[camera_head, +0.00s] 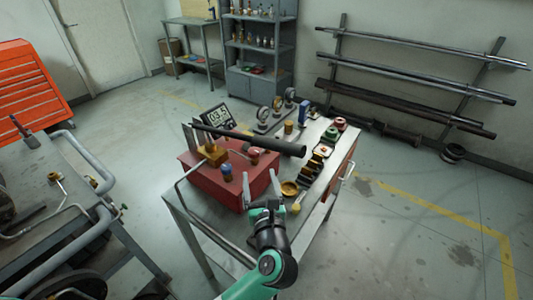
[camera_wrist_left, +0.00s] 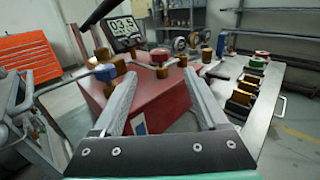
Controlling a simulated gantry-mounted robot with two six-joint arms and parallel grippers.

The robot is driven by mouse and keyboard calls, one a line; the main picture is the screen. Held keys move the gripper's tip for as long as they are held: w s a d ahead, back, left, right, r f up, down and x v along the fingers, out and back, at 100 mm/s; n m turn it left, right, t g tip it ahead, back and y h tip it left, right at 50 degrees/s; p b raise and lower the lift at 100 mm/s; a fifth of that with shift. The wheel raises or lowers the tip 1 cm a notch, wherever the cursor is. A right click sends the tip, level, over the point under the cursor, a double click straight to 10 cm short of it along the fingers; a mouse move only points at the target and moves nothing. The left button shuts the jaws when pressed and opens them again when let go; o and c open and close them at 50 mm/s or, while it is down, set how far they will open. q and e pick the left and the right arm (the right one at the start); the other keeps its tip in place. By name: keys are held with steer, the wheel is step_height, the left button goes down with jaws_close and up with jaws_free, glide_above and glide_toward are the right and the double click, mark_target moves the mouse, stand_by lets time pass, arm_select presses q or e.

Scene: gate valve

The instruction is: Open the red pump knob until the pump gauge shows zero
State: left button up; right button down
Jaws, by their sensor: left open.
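The red pump knob (camera_head: 254,154) sits on a brass stem on top of the red pump box (camera_head: 206,188). In the left wrist view the red knob (camera_wrist_left: 160,56) shows ahead, between and beyond the fingertips. A blue knob (camera_head: 226,171) stands on the same box, left of the red one. My left gripper (camera_head: 262,174) is open and empty, in front of the box and apart from the red knob. My right gripper is not in view.
A long black bar (camera_head: 260,140) lies above the box, close behind the red knob. The table (camera_head: 307,207) carries small brass and black parts, green and red handwheels (camera_head: 330,135) and round dials. A pipe-laden cart (camera_head: 90,215) stands left. The floor on the right is clear.

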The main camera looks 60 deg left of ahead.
mark_target(255, 155)
arm_select(q)
steer(key=b+x, duration=0.3)
steer(key=x, duration=0.7)
steer(key=shift+a, duration=0.35)
steer(key=shift+w+a+r, duration=0.15)
steer(key=shift+w+a, duration=0.05)
steer(key=shift+a, duration=0.2)
steer(key=shift+d, duration=0.1)
jaws_close()
